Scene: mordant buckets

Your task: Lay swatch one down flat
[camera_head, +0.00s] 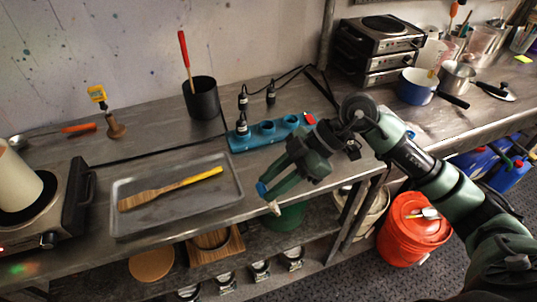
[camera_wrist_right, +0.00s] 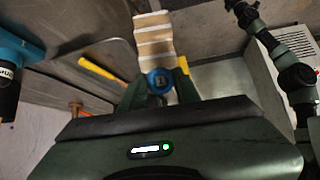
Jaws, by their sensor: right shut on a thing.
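My right gripper (camera_head: 268,192) is in front of the bench's front edge, to the right of the metal tray (camera_head: 117,217). It is shut on swatch one (camera_wrist_right: 155,42), a narrow strip with cream and brown bands. In the wrist view the strip extends out beyond the fingers (camera_wrist_right: 160,88), with a round blue tag (camera_wrist_right: 160,81) between them. In the head view only a small pale end of the swatch (camera_head: 274,208) shows below the fingers. My left gripper is in neither view.
A wooden paddle with a yellow handle (camera_head: 170,189) lies in the tray. A hot plate (camera_head: 45,215) stands at left. An orange bucket (camera_head: 410,235) is on the floor.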

